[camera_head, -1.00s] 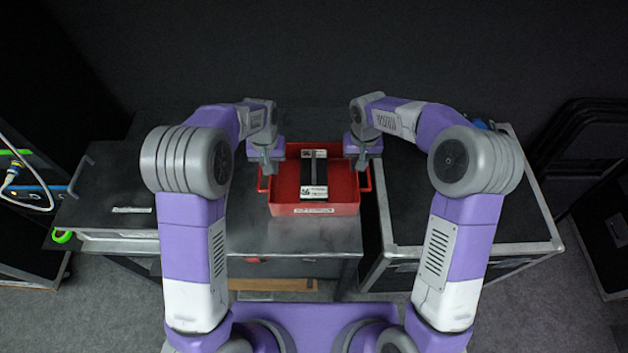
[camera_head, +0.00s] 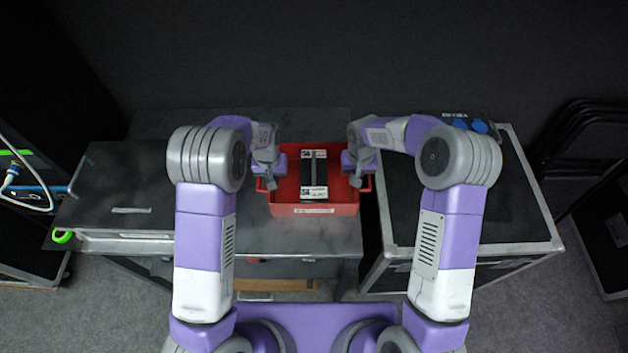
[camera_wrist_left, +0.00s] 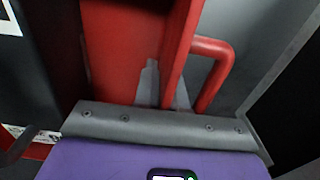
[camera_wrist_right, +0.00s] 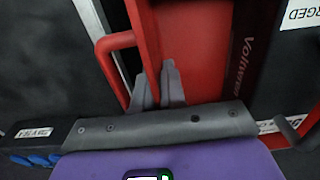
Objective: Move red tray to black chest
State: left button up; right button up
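The red tray (camera_head: 335,209) sits on the grey table (camera_head: 255,238). It holds a black box (camera_head: 314,172) with white labels. A large black chest (camera_head: 475,215) with silver edges stands right of the table. My left gripper (camera_head: 267,182) is at the tray's left side; in the left wrist view its fingers (camera_wrist_left: 165,88) straddle the tray wall beside the red handle (camera_wrist_left: 215,65). My right gripper (camera_head: 358,178) is at the tray's right side, its fingers (camera_wrist_right: 158,85) straddling that wall beside its handle (camera_wrist_right: 108,60). I cannot tell whether either gripper is clamped.
A flat black case (camera_head: 115,195) lies left of the tray. A small black item with blue knobs (camera_head: 480,126) is at the chest's back edge. The chest top in front of it looks clear. Folded black chairs (camera_head: 580,140) stand at the far right.

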pick_arm(q)
jog(key=shift+w+r, duration=0.1)
jog(key=shift+r, duration=0.1)
grip_shut()
pick_arm(e)
jog(key=shift+w+r, duration=0.1)
jog(key=shift+r, duration=0.15)
grip_shut()
